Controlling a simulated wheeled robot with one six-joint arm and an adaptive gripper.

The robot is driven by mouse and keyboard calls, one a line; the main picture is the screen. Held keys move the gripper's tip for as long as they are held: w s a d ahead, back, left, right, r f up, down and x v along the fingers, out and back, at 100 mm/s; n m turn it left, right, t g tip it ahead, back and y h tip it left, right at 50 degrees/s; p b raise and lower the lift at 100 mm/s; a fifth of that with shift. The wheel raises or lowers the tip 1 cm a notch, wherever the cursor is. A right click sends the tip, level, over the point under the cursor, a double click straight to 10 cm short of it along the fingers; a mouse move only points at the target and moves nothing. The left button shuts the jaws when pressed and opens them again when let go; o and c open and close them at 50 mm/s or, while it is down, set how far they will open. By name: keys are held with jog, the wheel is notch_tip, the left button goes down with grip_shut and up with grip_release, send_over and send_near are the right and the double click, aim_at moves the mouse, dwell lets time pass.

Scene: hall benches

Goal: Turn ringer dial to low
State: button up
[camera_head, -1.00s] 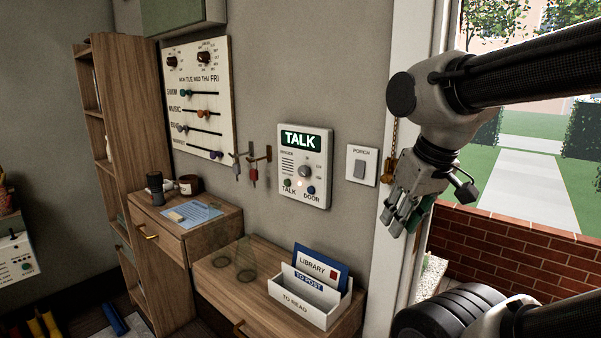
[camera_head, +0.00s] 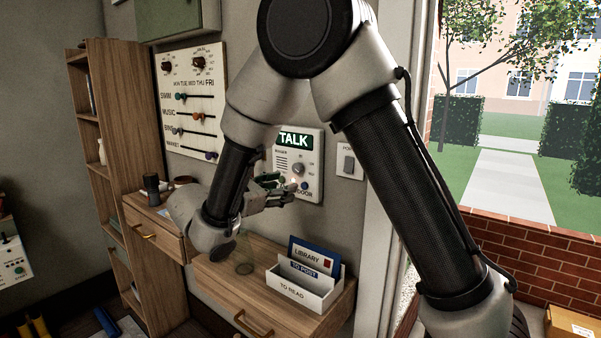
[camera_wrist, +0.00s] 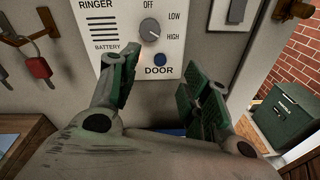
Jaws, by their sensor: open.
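The intercom panel (camera_head: 313,160) is white, on the grey wall, with a lit green TALK display. Its grey ringer dial (camera_head: 298,169) also shows in the wrist view (camera_wrist: 150,29), with OFF, LOW and HIGH printed around it. I cannot tell surely where the pointer aims. My gripper (camera_head: 283,189) is in front of the panel's lower part. In the wrist view, my gripper (camera_wrist: 163,70) is open and empty, its green-padded fingers apart below the dial. The blue DOOR button (camera_wrist: 158,58) shows between the fingers. The panel's lower left is hidden by the left finger.
A wall switch (camera_head: 348,161) is right of the panel. Keys with a red padlock (camera_wrist: 37,67) hang at left in the wrist view. Below stands a letter tray (camera_head: 305,291) on a wooden cabinet. A sliders board (camera_head: 190,100) is further left.

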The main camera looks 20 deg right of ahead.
aim_at(296, 169)
jog(key=shift+n+t+h, duration=0.3)
jog(key=shift+n+t, duration=0.1)
jog(key=shift+t, duration=0.2)
jog(key=w+d+r, duration=0.2)
jog(key=w+d, duration=0.1)
jog(key=w+d+r, duration=0.1)
jog(key=w+d, duration=0.1)
jog(key=shift+w+d, duration=0.1)
jog(key=shift+d, duration=0.05)
jog(key=c, duration=1)
